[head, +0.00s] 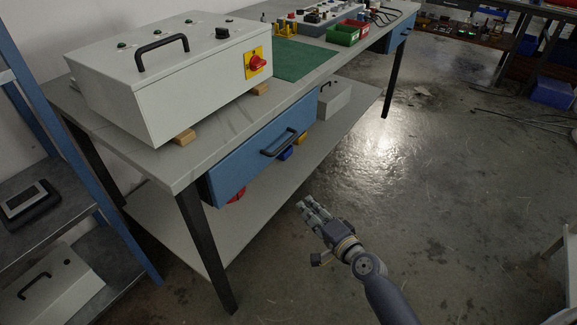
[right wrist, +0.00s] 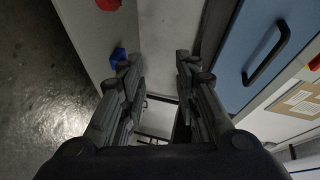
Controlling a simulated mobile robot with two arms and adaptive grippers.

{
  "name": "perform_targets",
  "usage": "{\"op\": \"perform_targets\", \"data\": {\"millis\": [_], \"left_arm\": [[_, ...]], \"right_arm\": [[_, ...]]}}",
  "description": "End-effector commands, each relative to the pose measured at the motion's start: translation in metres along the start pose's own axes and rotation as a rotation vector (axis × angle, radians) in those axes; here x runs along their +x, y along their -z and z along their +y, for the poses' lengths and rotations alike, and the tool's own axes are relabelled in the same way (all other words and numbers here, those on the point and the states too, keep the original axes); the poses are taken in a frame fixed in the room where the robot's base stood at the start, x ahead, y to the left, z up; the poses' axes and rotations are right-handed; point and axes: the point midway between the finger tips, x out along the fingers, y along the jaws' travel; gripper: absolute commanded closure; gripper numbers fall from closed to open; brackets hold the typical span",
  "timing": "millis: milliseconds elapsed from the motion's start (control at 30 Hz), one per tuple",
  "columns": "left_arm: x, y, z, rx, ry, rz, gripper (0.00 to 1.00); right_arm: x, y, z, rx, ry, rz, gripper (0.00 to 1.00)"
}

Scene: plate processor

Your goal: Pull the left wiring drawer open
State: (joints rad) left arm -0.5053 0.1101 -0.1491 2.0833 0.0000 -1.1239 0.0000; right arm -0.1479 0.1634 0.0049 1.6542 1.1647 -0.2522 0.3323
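The left wiring drawer has a blue front (head: 238,168) under the near end of the workbench and looks shut. Its black bar handle (head: 282,140) is on the front. In the right wrist view the blue front (right wrist: 245,50) is at upper right, with the handle (right wrist: 267,55) right of the fingers. My right gripper (head: 308,210) is low in front of the bench, below the drawer and apart from the handle. In the right wrist view its fingers (right wrist: 160,65) are spread with nothing held between them. My left gripper is not in view.
A grey control box (head: 150,90) stands on the workbench (head: 215,140) above the drawer. A lower shelf (head: 270,195) holds red, blue and yellow items. A second blue drawer (head: 402,32) is at the far end. A blue-framed rack stands at left. The floor (head: 450,180) at right is mostly clear.

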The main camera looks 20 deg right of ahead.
Motion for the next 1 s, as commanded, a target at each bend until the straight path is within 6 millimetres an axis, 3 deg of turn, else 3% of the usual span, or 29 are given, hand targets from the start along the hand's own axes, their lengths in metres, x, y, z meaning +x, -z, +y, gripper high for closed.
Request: {"op": "perform_targets", "data": {"millis": [200,333,567,867,1000], "left_arm": [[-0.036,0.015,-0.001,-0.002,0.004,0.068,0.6],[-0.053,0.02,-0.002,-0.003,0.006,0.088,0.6],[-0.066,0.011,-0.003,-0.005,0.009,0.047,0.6],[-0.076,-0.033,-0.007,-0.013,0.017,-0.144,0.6],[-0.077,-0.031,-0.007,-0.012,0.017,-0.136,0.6]], "right_arm": [[-0.004,0.02,-0.082,0.194,0.261,0.004,0.7],[-0.012,0.025,-0.111,0.254,0.341,-0.008,0.7],[-0.008,0.029,-0.131,0.281,0.376,-0.015,0.7],[0.038,0.03,-0.149,0.281,0.375,-0.014,0.7],[0.06,0.031,-0.156,0.279,0.373,-0.015,0.7]]}}
